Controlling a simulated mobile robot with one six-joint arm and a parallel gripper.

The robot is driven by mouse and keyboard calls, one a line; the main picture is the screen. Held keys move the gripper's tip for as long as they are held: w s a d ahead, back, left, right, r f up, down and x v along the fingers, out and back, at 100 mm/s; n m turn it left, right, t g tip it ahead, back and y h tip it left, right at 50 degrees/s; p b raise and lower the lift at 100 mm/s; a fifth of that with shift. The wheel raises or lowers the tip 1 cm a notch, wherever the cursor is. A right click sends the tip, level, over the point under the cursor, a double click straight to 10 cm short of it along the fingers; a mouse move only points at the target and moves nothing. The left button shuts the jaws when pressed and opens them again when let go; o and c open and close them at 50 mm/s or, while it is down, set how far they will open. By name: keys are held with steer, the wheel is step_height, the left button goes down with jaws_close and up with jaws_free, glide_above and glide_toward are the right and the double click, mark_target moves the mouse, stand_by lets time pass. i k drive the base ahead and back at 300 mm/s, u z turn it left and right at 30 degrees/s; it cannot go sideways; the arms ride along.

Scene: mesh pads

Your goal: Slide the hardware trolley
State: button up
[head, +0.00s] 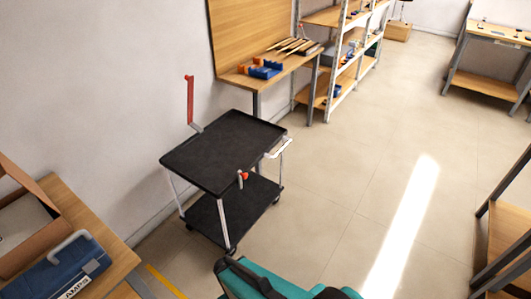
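The hardware trolley (222,150) stands left of the middle in the head view, close to the wall. It has a black top tray, a black lower shelf (236,208), pale legs and small dark casters. A white push handle (279,148) sticks out at its right end. A small orange-red part (243,177) sits at the near edge of the top. A red upright bar (190,100) rises by the far left edge; I cannot tell how it is fixed. The top tray looks empty. My gripper is not in view.
A workbench with blue trays (262,69) and a shelf rack (345,60) stand behind. Open floor (340,170) lies right.

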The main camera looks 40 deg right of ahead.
mark_target(211, 160)
steer(key=z, duration=1.5)
steer(key=k, duration=0.1)
steer(key=u, duration=2.25)
steer(key=k, duration=1.35)
steer(key=z, duration=0.7)
steer(key=i, duration=1.8)
steer(key=u, duration=0.15)
